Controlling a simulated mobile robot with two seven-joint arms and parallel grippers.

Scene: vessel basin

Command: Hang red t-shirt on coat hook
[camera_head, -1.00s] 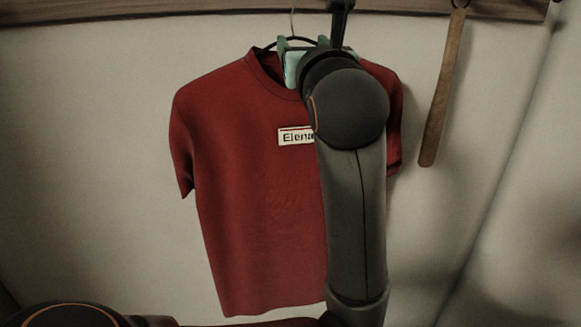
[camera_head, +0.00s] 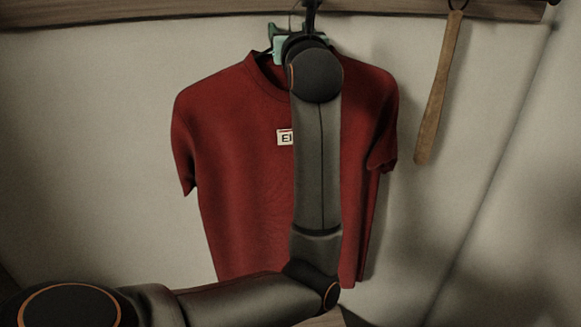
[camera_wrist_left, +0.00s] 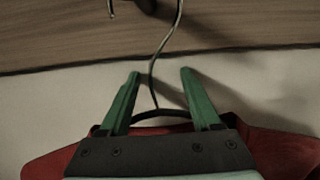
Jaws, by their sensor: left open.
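The red t-shirt (camera_head: 235,165) hangs upright on a dark hanger, facing me, with a white name label partly covered by my arm. The hanger's wire hook (camera_wrist_left: 157,62) rises between my fingers in the left wrist view. Its tip shows at the top left, with a dark coat hook (camera_wrist_left: 146,4) between tip and stem; the top of the loop is cut off. My left gripper (camera_wrist_left: 160,76) is open, its green fingers on either side of the wire, apart from it. In the head view the gripper (camera_head: 288,38) is at the collar, partly hidden by my wrist. My right gripper is not seen.
A wooden rail (camera_head: 150,16) runs along the wall at the top. A long wooden tool (camera_head: 438,100) hangs from it right of the shirt. The wall left of the shirt is bare.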

